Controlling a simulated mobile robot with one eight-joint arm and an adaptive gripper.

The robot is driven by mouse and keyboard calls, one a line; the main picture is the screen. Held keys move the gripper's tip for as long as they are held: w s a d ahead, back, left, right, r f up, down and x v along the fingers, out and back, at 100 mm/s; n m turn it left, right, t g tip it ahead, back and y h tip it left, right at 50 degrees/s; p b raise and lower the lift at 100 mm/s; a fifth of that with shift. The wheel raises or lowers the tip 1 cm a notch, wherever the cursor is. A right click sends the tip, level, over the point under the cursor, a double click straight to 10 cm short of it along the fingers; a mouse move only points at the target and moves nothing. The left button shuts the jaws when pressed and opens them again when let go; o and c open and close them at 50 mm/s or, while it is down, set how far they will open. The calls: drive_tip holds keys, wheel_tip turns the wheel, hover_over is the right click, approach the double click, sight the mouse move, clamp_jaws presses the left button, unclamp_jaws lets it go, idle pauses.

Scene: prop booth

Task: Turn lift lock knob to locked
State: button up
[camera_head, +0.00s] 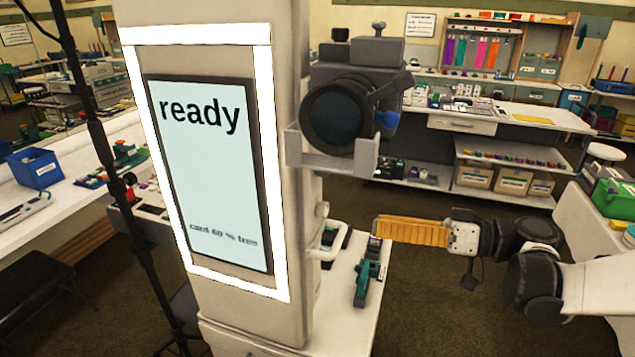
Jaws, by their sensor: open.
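A tall cream booth column (262,180) stands at the centre-left, with a lit white frame around a screen (212,170) reading "ready". A camera (336,112) sits in a grey bracket (330,160) on the column's right side. A small blue part (387,120) shows beside the camera. A pale bent handle (322,250) and a small rounded piece (322,209) stick out lower on the column. I cannot tell which part is the lift lock knob, or its setting. My gripper (380,229), with orange ribbed fingers, is open and apart from the column, to its right.
A teal tool (363,283) and dark items lie on the low white table (345,325) below my gripper. A black stand pole (95,120) rises at the left. Shelves and a workbench (500,118) stand behind. Open floor lies between.

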sight(327, 211)
drive_tip(key=shift+n+y, duration=0.3)
drive_tip(key=shift+y, duration=0.1)
drive_tip(key=x, duration=0.3)
drive_tip(key=b+x, duration=0.1)
drive_tip(key=x, duration=0.6)
drive_tip(key=shift+w+a+r+b, duration=0.1)
drive_tip(key=shift+w+r+b, duration=0.15)
drive_tip(key=shift+r+b, duration=0.15)
clamp_jaws()
